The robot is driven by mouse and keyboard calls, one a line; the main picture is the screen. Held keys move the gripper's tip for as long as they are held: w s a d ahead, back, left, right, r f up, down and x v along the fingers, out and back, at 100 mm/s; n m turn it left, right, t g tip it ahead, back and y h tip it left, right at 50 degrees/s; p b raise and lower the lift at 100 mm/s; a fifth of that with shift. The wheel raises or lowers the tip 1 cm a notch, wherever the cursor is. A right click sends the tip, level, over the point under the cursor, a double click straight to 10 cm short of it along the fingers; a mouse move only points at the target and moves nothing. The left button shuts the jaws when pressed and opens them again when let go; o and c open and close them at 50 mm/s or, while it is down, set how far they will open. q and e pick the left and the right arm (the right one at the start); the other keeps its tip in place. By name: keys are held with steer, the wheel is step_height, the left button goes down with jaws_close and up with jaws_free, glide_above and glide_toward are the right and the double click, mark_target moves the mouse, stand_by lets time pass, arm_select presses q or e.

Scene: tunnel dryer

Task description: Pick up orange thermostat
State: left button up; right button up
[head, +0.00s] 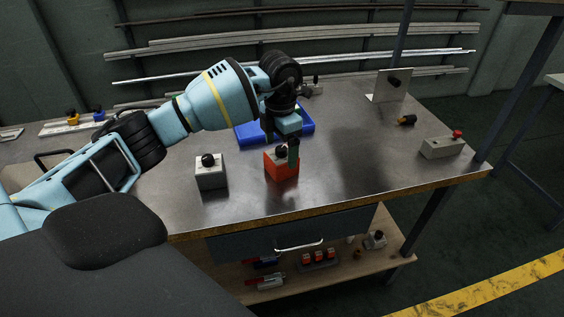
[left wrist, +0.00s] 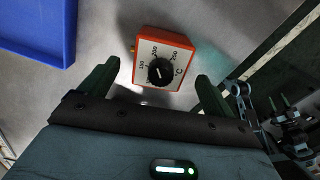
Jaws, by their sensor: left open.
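The orange thermostat (head: 283,166) stands on the metal workbench near its front edge, with a black knob on it. In the left wrist view the thermostat (left wrist: 163,58) shows a white dial face with numbers, a black knob and a small brass fitting at its left side. My left gripper (head: 285,140) is over the thermostat in the head view and hides part of it. In the left wrist view its green fingers (left wrist: 155,80) are open and spread wider than the thermostat, which lies just beyond and between the tips.
A grey box with a black knob (head: 210,173) stands left of the thermostat. A blue tray (head: 304,133) lies behind it, also in the left wrist view (left wrist: 35,30). A grey box with a red button (head: 441,147) and an upright plate (head: 389,86) are at right. Bench is clear between.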

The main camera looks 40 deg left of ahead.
mark_target(281, 161)
arm_select(q)
steer(key=shift+w+f, duration=0.1)
steer(key=shift+f, duration=2.6)
steer(key=shift+r, duration=0.1)
steer(key=c, duration=1.2)
